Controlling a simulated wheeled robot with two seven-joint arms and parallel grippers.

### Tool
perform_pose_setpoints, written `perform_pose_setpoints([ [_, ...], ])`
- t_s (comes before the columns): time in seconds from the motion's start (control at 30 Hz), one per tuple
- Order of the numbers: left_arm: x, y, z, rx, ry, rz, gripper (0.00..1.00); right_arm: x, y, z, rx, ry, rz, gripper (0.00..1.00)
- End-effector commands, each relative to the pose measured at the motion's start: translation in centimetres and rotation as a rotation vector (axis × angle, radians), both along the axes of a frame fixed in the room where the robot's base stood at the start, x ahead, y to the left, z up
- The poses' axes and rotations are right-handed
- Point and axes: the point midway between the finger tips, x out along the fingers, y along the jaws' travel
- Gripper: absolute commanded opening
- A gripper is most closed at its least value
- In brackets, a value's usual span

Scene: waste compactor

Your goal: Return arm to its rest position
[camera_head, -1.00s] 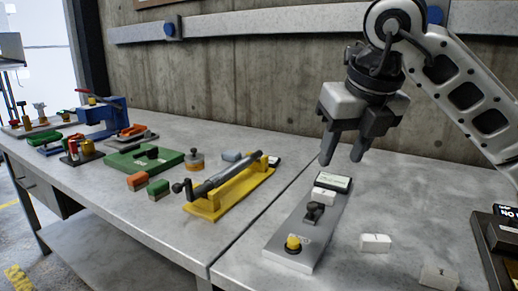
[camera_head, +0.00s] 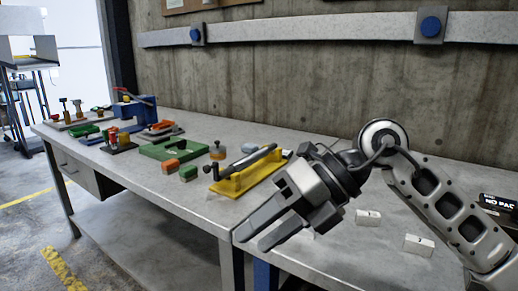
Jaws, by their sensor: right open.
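My right arm comes in from the right edge. My right gripper (camera_head: 252,231) is open and empty, with its fingers pointing down and left over the front edge of the right-hand table. It hides the grey plate device there. The arm's upper link slopes down to the lower right corner. My left gripper does not show.
A yellow fixture (camera_head: 240,179) with a dark cylinder stands just beyond the gripper. White blocks (camera_head: 368,217) and (camera_head: 419,244) lie right of it. A green tray (camera_head: 173,147) and a blue press (camera_head: 133,108) stand farther left. A black box (camera_head: 497,204) is at right.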

Motion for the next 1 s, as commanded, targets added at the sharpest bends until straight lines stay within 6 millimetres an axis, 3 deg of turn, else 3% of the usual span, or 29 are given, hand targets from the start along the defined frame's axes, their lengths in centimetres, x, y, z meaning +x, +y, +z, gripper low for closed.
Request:
perform_pose_setpoints([
  [0.1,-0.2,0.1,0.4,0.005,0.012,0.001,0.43,-3.1,3.3,0.9,0.356,0.196,0.042,0.42],
  [0.2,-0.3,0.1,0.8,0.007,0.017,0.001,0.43,-4.1,4.3,2.9,0.686,0.384,-0.016,0.42],
  [0.33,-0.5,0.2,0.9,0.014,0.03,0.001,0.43,-2.5,2.7,4.2,1.067,0.638,-0.226,0.42],
  [0.43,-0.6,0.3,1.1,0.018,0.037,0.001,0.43,-0.1,-0.2,2.7,1.298,0.839,-0.48,0.42],
  [0.57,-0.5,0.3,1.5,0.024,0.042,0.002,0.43,2.2,-4.8,-3.4,1.486,1.103,-0.908,0.42],
  [0.67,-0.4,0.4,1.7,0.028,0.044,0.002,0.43,1.6,-8.2,-10.3,1.521,1.299,-1.272,0.42],
  [0.8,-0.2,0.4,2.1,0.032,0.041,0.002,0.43,-2.2,-11.0,-18.7,1.443,1.514,-1.689,0.42],
  [0.9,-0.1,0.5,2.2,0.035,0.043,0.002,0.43,-5.7,-12.1,-23.1,1.346,1.632,-1.912,0.42],
  [1.0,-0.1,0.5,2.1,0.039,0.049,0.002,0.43,-8.8,-12.6,-25.9,1.253,1.719,-2.062,0.42],
])
